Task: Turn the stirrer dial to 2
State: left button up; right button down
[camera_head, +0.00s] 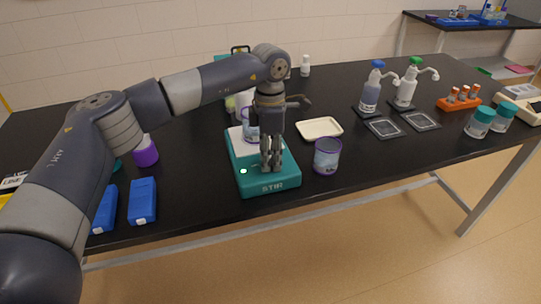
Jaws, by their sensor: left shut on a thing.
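The teal stirrer (287,182) with the word STIR on its front stands near the front edge of the black table. A small green light (243,171) glows at the left of its front panel. A clear beaker (250,127) stands on its white top plate, partly behind my arm. My left gripper (271,166) points down at the middle of the front panel and is shut. The dial is hidden by the fingers, so its setting cannot be read; the gripper appears to be shut on it. My right gripper is not in view.
A purple-rimmed cup (327,157) stands just right of the stirrer, with a cream tray (319,128) behind it. Two blue boxes (142,201) and a purple-based bottle (145,152) are at left. Pump bottles (370,96) stand at back right.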

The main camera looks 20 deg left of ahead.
pick_arm(q)
jog(key=o, duration=1.1)
jog(key=r, duration=1.2)
jog(key=shift+w+a, duration=0.15)
jog(key=shift+w, duration=0.2)
jog(key=shift+f, duration=0.1)
